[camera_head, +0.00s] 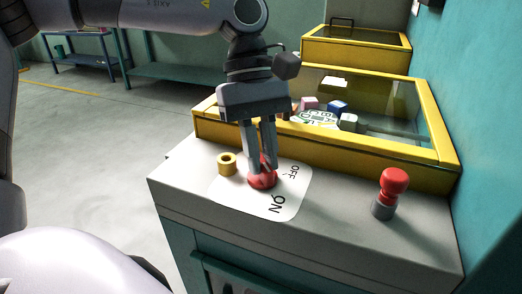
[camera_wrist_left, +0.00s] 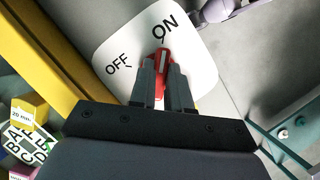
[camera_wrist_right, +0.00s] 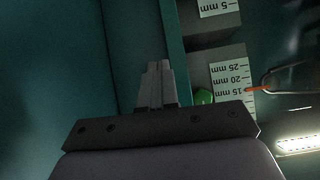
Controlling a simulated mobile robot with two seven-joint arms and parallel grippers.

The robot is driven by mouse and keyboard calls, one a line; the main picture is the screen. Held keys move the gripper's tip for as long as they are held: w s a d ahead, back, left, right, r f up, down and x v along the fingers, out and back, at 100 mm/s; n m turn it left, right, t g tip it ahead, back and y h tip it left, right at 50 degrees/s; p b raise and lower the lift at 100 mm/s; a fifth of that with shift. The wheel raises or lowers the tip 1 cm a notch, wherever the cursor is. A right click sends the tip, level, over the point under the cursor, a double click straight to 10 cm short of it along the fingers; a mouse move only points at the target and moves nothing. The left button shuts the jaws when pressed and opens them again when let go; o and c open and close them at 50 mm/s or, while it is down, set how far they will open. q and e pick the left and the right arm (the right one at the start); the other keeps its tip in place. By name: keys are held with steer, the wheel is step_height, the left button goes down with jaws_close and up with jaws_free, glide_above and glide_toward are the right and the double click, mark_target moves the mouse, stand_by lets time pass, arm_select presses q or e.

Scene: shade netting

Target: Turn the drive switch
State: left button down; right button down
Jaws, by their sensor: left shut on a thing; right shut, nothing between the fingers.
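The drive switch is a red knob (camera_head: 263,182) on a white plate (camera_head: 287,206) marked OFF and ON, on top of the grey cabinet. My left gripper (camera_head: 262,166) points down and is shut on the knob. In the left wrist view the red knob (camera_wrist_left: 161,57) shows between the fingertips (camera_wrist_left: 162,75), its pale mark pointing close to the ON lettering. The fingers hide part of it. My right gripper (camera_wrist_right: 158,70) shows only in the right wrist view, shut and empty, in a dark teal area away from the switch.
A brass ring-shaped piece (camera_head: 227,164) stands left of the switch, and a red-topped button on a grey base (camera_head: 384,207) stands to the right. Behind is a yellow-framed glass-topped case (camera_head: 447,166) with coloured blocks. A teal wall (camera_head: 488,120) bounds the right side.

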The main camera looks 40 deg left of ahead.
stand_by(0.3)
arm_select(q)
steer(key=c, duration=1.1)
jaws_free()
steer(key=v, duration=0.6)
steer(key=shift+w+r, duration=0.1)
steer(key=shift+r, duration=0.25)
steer(key=shift+a+r, duration=0.15)
steer(key=shift+r, duration=0.1)
steer(key=shift+p, duration=0.3)
